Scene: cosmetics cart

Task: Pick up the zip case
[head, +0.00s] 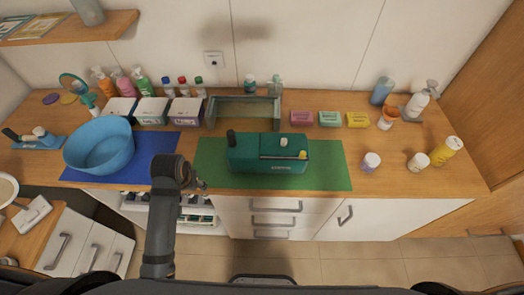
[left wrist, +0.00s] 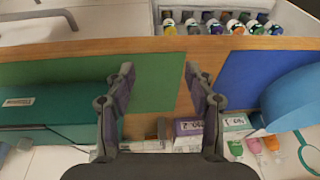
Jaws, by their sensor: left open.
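In the left wrist view the case (left wrist: 60,105) is at the left, partly cut off by the frame. My left gripper (head: 200,184) is near the counter's front edge, left of the case and apart from it. In the left wrist view my left gripper (left wrist: 160,75) is open, with nothing between its fingers. My right gripper is not in view.
A blue basin (head: 100,150) stands on a blue mat (head: 150,150) at the left. Labelled boxes (head: 152,111) and a grey open tray (head: 243,101) stand behind. Small bottles (head: 371,161) stand at the right. Drawers (head: 276,207) lie below the counter edge.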

